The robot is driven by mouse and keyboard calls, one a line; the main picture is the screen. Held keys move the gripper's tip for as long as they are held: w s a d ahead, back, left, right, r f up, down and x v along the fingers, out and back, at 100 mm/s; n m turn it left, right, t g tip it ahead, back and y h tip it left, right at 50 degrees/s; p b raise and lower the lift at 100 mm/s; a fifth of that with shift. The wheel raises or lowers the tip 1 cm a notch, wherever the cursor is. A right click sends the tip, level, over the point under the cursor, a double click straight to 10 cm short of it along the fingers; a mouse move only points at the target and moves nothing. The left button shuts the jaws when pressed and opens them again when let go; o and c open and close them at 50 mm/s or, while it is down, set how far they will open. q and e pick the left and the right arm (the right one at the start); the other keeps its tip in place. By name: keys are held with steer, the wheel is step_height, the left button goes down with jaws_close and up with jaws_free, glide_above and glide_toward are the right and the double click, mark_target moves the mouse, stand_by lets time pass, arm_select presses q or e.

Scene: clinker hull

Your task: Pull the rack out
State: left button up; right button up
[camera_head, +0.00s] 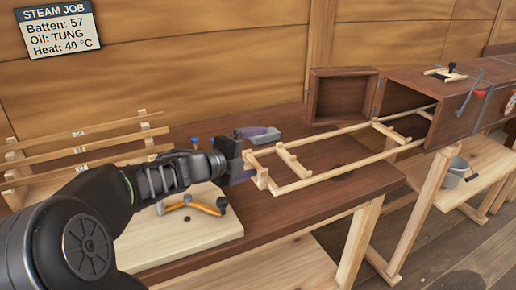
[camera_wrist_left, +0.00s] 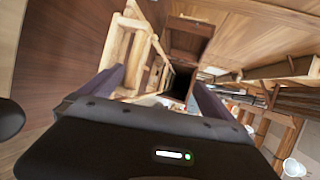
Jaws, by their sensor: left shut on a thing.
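The rack (camera_head: 312,179) is a long pale wooden frame with crosspieces. It runs from the open mouth of a brown wooden steam box (camera_head: 401,100) at the right out over the dark bench, with its far end still inside the box. The box's door (camera_head: 342,96) is swung open. My left gripper (camera_head: 243,165) is at the rack's near left end and is shut on it. In the left wrist view the rack (camera_wrist_left: 143,50) stretches from between my fingers toward the dark box opening (camera_wrist_left: 181,80). The exact grip contact is hidden. My right gripper is not in view.
The dark bench (camera_head: 350,172) has free room in front of the rack. A pale board with an orange-handled tool (camera_head: 190,206) lies below my left arm. A slatted batten rack (camera_head: 85,150) stands at the left. A grey bucket (camera_head: 456,172) sits under the box.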

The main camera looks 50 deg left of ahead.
arm_select(q)
steer(key=shift+s+d+r+t, duration=0.1)
steer(key=shift+d+r+t, duration=0.1)
steer(key=shift+r, duration=0.45)
steer(key=shift+d+r+t, duration=0.1)
steer(key=shift+r+t, duration=0.1)
steer(key=shift+r, duration=0.4)
steer(key=shift+s+d+r+p, duration=0.2)
steer(key=shift+s+d, duration=0.05)
steer(key=shift+s, duration=0.25)
steer(key=shift+s+d+r+p, duration=0.15)
steer(key=shift+s+d+p, duration=0.1)
steer(key=shift+s, duration=0.2)
steer(key=c, duration=0.9)
steer(key=shift+s+a+f, duration=0.15)
steer(key=shift+s+f, duration=0.15)
steer(key=shift+f, duration=0.15)
steer(key=shift+c, duration=0.2)
steer(key=shift+f, duration=0.1)
steer(key=shift+o, duration=0.3)
